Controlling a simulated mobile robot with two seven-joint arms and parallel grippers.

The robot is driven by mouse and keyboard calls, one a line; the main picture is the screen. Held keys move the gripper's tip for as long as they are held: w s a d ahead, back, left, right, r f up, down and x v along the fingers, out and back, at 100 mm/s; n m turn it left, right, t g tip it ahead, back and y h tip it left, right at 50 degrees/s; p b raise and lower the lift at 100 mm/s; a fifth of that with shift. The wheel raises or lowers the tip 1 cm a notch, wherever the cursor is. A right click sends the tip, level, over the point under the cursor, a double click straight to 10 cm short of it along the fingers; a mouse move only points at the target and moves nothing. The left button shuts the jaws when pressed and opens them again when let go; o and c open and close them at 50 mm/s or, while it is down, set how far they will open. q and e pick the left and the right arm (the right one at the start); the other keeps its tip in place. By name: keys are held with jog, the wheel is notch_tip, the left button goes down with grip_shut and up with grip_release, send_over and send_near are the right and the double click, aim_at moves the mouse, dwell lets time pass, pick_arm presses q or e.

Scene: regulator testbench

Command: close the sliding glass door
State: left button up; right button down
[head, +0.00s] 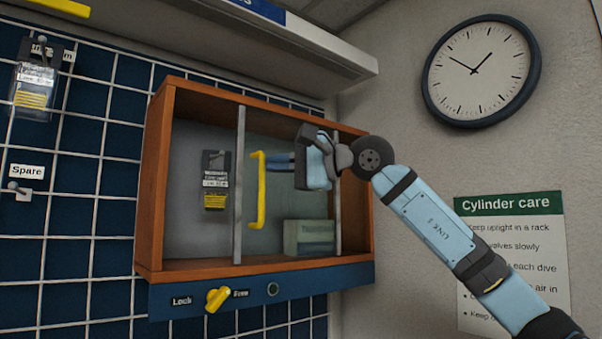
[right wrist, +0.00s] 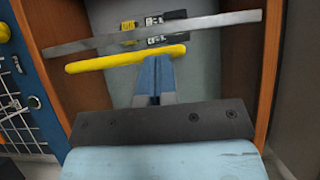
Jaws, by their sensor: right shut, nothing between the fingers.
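A wooden wall cabinet (head: 158,180) has a sliding glass door with grey upright edge strips (head: 239,190) and a yellow handle (head: 257,205). The door covers the right part of the cabinet, and the left part is open. My right gripper (head: 269,161) is shut and empty, its blue fingers pointing left at the handle, on the handle's right side. In the right wrist view, the fingertips (right wrist: 155,62) are right at the yellow handle (right wrist: 110,60), with the grey strip (right wrist: 90,46) beyond. Whether they touch it I cannot tell. My left gripper is not in view.
A dark labelled device (head: 215,180) hangs in the open left part. A greenish box (head: 309,238) sits at the cabinet's lower right. Below, a yellow knob (head: 217,299) sits between "Lock" and "Free" labels. A shelf (head: 250,40) juts out above the cabinet.

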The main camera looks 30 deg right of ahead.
jog(key=a+b, duration=0.2)
jog(key=a, duration=1)
jog(key=shift+s, duration=0.45)
jog(key=shift+d, duration=0.1)
